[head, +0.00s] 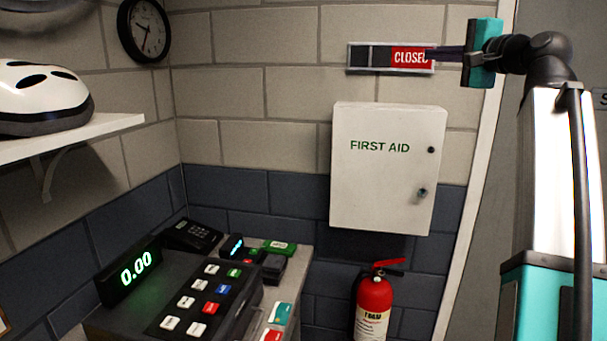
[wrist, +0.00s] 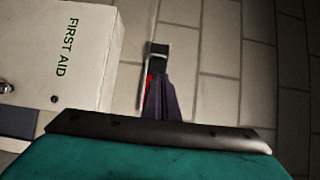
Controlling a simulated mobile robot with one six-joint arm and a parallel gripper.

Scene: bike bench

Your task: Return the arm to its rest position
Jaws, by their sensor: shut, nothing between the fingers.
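My gripper (head: 440,53) is at the upper right in the head view, its dark fingers pointing left. The fingers are shut with nothing between them. Their tips overlap the right end of the red CLOSED part of a wall sign (head: 375,57); I cannot tell whether they touch it. In the wrist view, the shut fingers (wrist: 160,90) show at the centre, in front of the sign (wrist: 158,55), and hide much of it. My arm comes in from the right side of the head view.
A white FIRST AID cabinet (head: 385,180) hangs below the sign. A red fire extinguisher (head: 373,305) is beneath it. A counter holds a cash register (head: 215,290). A helmet (head: 40,98) sits on a shelf (head: 100,126) at left, near a wall clock (head: 144,30).

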